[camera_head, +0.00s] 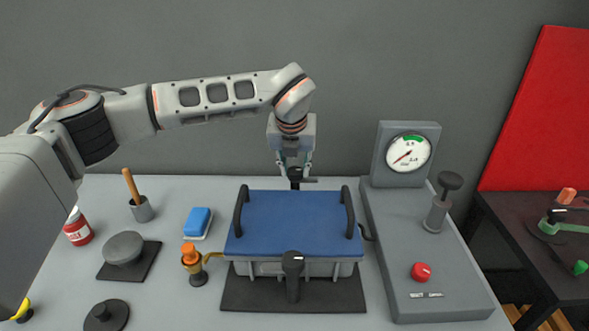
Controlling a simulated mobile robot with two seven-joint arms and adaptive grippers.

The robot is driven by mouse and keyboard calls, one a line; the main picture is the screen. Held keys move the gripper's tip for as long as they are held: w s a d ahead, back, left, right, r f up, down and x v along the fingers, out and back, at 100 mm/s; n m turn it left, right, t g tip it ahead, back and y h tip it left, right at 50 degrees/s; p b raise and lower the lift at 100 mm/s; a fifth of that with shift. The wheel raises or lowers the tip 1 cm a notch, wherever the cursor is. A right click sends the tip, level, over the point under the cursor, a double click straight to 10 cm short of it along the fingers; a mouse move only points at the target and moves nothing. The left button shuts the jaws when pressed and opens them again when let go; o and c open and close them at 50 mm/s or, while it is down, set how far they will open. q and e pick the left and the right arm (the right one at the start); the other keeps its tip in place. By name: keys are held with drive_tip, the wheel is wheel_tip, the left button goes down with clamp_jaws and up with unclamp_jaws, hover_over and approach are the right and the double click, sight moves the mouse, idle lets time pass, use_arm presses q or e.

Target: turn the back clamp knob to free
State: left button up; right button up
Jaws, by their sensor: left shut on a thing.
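The blue-topped roller unit (290,222) sits on a dark base plate (240,296) in the middle of the table, with black handles on its left and right. A black front clamp knob (293,262) stands upright at its near edge. The black back clamp knob (296,184) shows at the far edge, partly hidden by my gripper. My left gripper (295,172) reaches down from above behind the unit and is shut on the back clamp knob. Which way that knob is turned is hard to tell. My right gripper is not in view.
A grey console with a gauge (408,152), a red button (421,271) and a black-topped post (450,181) stands right. On the left are an orange-capped valve (190,256), a blue sponge (198,221), a wooden-handled tool in a cup (142,208) and a red can (77,229).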

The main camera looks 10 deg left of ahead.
use_arm(q)
drive_tip(key=shift+n, duration=0.6)
drive_tip(key=o, duration=1.1)
drive_tip(key=v, duration=1.2)
drive_tip(key=shift+d, duration=0.25)
drive_tip(key=shift+w, duration=0.1)
